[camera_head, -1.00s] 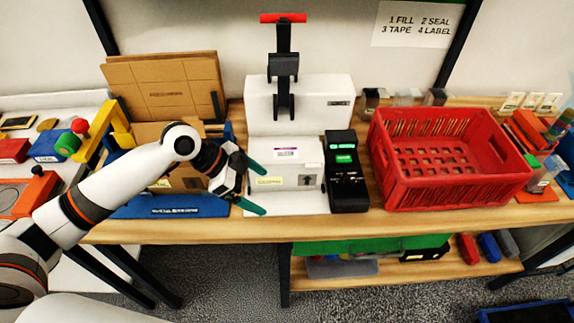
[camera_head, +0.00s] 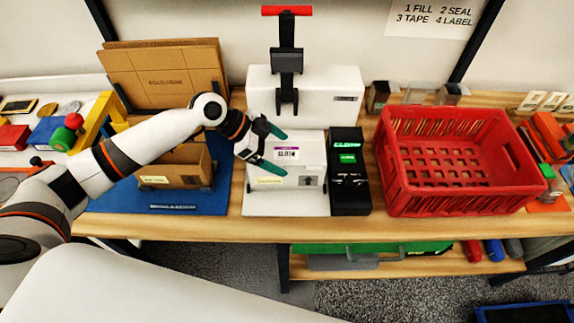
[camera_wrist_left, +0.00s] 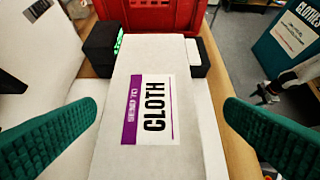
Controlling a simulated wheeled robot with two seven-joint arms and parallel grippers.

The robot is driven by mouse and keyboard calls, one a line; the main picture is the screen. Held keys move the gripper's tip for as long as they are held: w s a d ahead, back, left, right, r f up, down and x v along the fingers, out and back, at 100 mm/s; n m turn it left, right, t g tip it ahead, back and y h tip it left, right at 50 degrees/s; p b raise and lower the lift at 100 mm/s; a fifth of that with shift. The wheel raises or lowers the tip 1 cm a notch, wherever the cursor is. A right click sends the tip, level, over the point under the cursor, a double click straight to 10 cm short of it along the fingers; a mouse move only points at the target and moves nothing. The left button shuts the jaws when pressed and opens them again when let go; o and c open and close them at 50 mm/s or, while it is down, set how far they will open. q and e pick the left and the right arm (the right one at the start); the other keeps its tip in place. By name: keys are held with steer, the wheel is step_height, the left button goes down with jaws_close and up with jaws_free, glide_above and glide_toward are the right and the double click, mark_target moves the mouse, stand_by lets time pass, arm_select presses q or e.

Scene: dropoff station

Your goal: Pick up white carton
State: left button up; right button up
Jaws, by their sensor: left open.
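The white carton (camera_head: 309,158) sits at the white machine in the middle of the bench. Its purple-edged label reads CLOTH, and it fills the middle of the left wrist view (camera_wrist_left: 136,150). My left gripper (camera_head: 284,153) is open, with its teal fingers reaching over the carton from the left. In the left wrist view the fingers (camera_wrist_left: 160,108) stand wide apart, one on each side of the carton, with visible gaps. I cannot tell whether the fingertips are lower than the carton's top. My right gripper is not in view.
A black device with a green display (camera_head: 348,172) stands close to the carton's right. A red crate (camera_head: 455,201) is beyond it. The machine's tall body (camera_head: 335,93) rises behind. An open cardboard box (camera_head: 168,178) on a blue mat (camera_head: 212,200) lies left, under my arm.

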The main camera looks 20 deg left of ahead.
mark_target(285, 153)
arm_select(q)
steer(key=shift+w+d+f, duration=0.2)
steer(key=shift+w+f, duration=0.05)
steer(key=p+x, duration=0.2)
steer(key=x, duration=0.1)
steer(key=shift+w+d+f, duration=0.1)
steer(key=shift+w+f, duration=0.05)
steer(key=shift+w, duration=0.05)
steer(key=shift+w+d+f, duration=0.15)
steer(key=shift+d+f, duration=0.2)
steer(key=shift+f, duration=0.15)
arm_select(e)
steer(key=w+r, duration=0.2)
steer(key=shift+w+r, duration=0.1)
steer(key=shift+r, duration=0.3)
arm_select(q)
steer(key=shift+a, duration=0.1)
steer(key=c, duration=1.4)
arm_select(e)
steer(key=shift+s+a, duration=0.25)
